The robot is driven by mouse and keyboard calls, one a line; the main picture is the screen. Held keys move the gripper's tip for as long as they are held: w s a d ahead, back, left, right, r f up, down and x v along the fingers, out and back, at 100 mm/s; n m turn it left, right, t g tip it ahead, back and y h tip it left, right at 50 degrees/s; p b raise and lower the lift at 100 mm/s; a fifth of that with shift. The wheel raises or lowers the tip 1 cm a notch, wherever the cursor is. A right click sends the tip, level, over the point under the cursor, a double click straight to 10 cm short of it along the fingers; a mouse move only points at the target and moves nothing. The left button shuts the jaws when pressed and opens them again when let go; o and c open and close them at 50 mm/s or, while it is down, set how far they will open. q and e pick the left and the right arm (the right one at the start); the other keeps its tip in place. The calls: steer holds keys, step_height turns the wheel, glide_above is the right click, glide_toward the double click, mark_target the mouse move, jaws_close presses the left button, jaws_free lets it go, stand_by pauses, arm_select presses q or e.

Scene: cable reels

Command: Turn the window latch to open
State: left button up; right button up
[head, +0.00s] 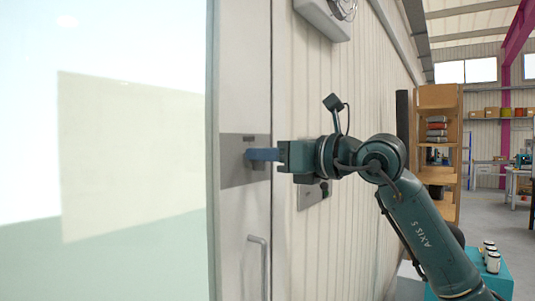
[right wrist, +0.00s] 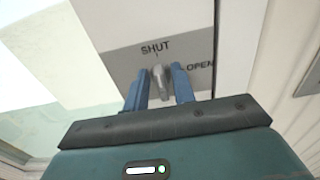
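The window latch (right wrist: 160,79) is a small grey metal handle on a grey plate (right wrist: 120,65) marked SHUT and OPEN. In the right wrist view it lines up with the SHUT mark, and OPEN lies to its right. My right gripper (right wrist: 161,72) has its blue fingers on either side of the latch, with a gap on the left and a narrower one on the right. It looks open. In the head view the right gripper (head: 249,155) reaches the plate (head: 235,175) from the right, and its fingers hide the latch. My left gripper is not in view.
A bright window pane (head: 130,160) fills the left. A vertical pull handle (head: 262,265) is below the plate on the frame. A grey wall box (head: 320,18) is above my right arm. Wooden shelves (head: 450,205) and a teal surface with jars (head: 490,258) stand at right.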

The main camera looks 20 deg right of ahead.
steer(key=c, duration=0.4)
steer(key=shift+m, duration=0.3)
steer(key=shift+w+d+f+m+b, duration=0.1)
steer(key=shift+d+f+m+b, duration=0.1)
steer(key=shift+m, duration=2.65)
steer(key=shift+w+d+f+m+b, duration=0.1)
steer(key=shift+f+m+b, duration=0.15)
steer(key=shift+m, duration=2.65)
steer(key=shift+w+d+f+m+b, duration=0.1)
steer(key=shift+f+m+b, duration=0.1)
steer(key=shift+m, duration=2.65)
